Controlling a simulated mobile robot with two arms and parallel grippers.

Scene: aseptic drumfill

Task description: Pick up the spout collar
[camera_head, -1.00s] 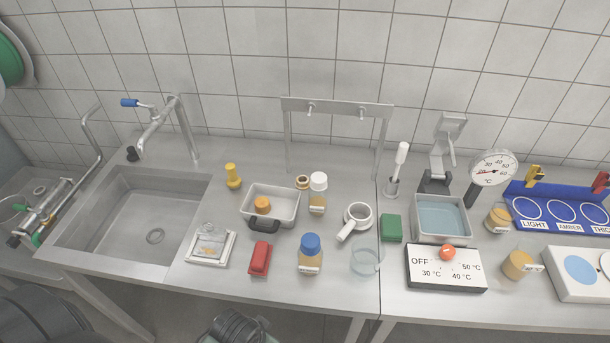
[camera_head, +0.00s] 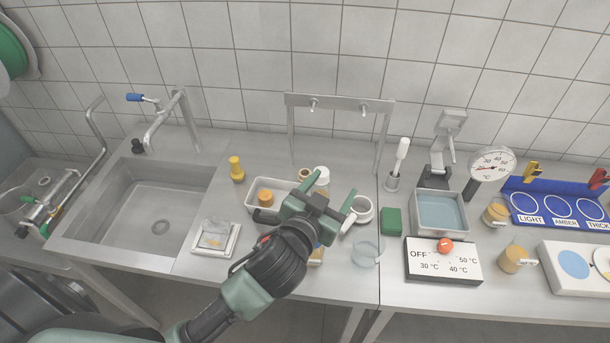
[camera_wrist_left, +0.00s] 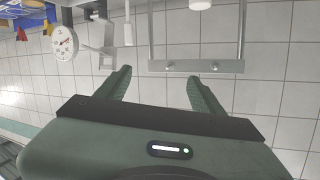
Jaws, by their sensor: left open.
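A white ring with a short arm, which looks like the spout collar (camera_head: 363,210), lies on the steel counter right of centre in the head view. My left gripper (camera_head: 330,183) hangs over the counter just left of the ring, its fingers open and empty. One finger and the gripper partly cover the ring's left side and arm. In the left wrist view the open fingers (camera_wrist_left: 160,76) have nothing between them, and the ring does not show. My right gripper is in neither view.
A metal tray (camera_head: 251,199) and a white-capped jar (camera_head: 322,175) are beside my left gripper. A green block (camera_head: 391,220), a glass dish (camera_head: 366,253) and a water bath (camera_head: 440,213) are to the right. The sink (camera_head: 160,222) is at left.

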